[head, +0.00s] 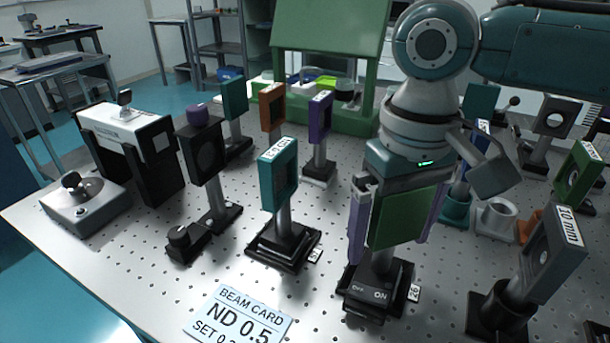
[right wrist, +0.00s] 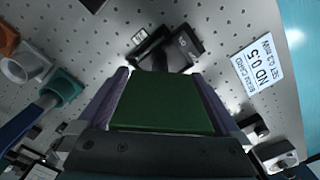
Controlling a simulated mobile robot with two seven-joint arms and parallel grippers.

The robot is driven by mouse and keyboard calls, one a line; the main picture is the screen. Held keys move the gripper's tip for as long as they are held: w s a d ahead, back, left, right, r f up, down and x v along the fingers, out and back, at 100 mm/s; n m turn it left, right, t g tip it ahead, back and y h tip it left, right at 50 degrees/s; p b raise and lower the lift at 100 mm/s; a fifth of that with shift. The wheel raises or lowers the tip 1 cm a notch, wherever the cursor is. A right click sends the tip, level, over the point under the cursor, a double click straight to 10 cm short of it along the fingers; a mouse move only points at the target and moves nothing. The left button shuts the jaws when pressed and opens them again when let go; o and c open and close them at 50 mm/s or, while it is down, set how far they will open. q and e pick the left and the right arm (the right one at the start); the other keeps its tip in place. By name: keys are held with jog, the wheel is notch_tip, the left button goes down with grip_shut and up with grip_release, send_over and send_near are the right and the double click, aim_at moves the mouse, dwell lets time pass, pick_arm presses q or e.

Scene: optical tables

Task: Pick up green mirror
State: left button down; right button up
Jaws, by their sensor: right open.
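The green mirror (head: 405,217), a dark green square plate, stands on a black base (head: 377,290) marked "OFF ON" near the front of the table. It also shows in the right wrist view (right wrist: 165,103). My right gripper (head: 390,246) comes down from above with its purple fingers on either side of the plate. The jaws are open; in the right wrist view my right gripper (right wrist: 162,76) has the plate between its fingers. Whether either finger touches the plate's edges I cannot tell. The mirror's top edge is hidden by the gripper. My left gripper is not in view.
A teal mount (head: 278,178) stands left of the mirror, a grey "10 mm" mount (head: 550,255) to the right. A purple mount (head: 319,118) and an orange one (head: 271,107) stand behind. A beam card (head: 238,312) lies in front. A green mount (head: 576,176) stands far right.

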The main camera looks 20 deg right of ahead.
grip_shut()
dwell(0.8)
